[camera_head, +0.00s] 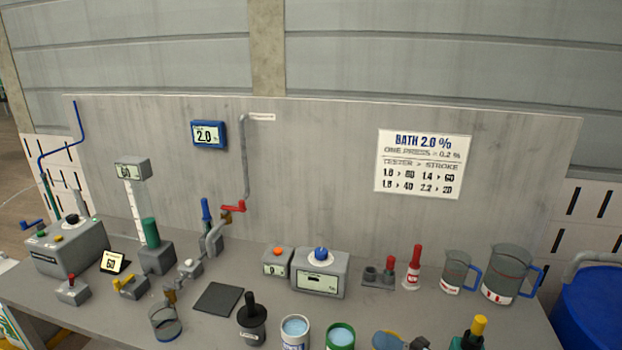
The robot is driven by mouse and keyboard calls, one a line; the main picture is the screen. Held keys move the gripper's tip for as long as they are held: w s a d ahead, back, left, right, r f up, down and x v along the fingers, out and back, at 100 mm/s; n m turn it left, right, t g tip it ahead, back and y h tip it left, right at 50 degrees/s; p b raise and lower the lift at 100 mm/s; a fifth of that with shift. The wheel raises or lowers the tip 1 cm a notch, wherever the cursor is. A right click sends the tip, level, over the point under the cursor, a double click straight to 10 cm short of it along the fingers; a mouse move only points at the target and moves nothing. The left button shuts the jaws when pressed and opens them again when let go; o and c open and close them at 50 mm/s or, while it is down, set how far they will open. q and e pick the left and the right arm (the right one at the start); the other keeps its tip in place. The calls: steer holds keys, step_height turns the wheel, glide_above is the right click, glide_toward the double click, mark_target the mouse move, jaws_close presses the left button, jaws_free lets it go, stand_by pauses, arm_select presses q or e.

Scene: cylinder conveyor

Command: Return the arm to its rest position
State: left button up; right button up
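Neither of my arms or grippers can be made out in the head view. The grey bench (215,328) stands in front with its instruments and vessels, and no gripper shows over it or touching anything on it. Whether my arms are at their rest position cannot be seen from here.
A grey back panel (310,180) bears a blue display (208,135) and a white sign (423,164). A control box (70,250), a dial unit (320,282), clear jugs (508,270) and several cups crowd the bench. A blue barrel (590,310) stands at right.

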steer(key=s+d+f+m+h+p, duration=0.1)
steer(key=s+d+f+m+h, duration=0.3)
steer(key=s+f+m+h, duration=0.4)
steer(key=s+d+f+m+t+h+p, duration=0.1)
steer(key=s+d+f+m+h, duration=0.3)
steer(key=s+f+m+h, duration=0.4)
step_height(320, 180, down, 6)
steer(key=m, duration=1)
steer(key=shift+s+d+t, duration=0.15)
steer(key=shift+s+t, duration=0.15)
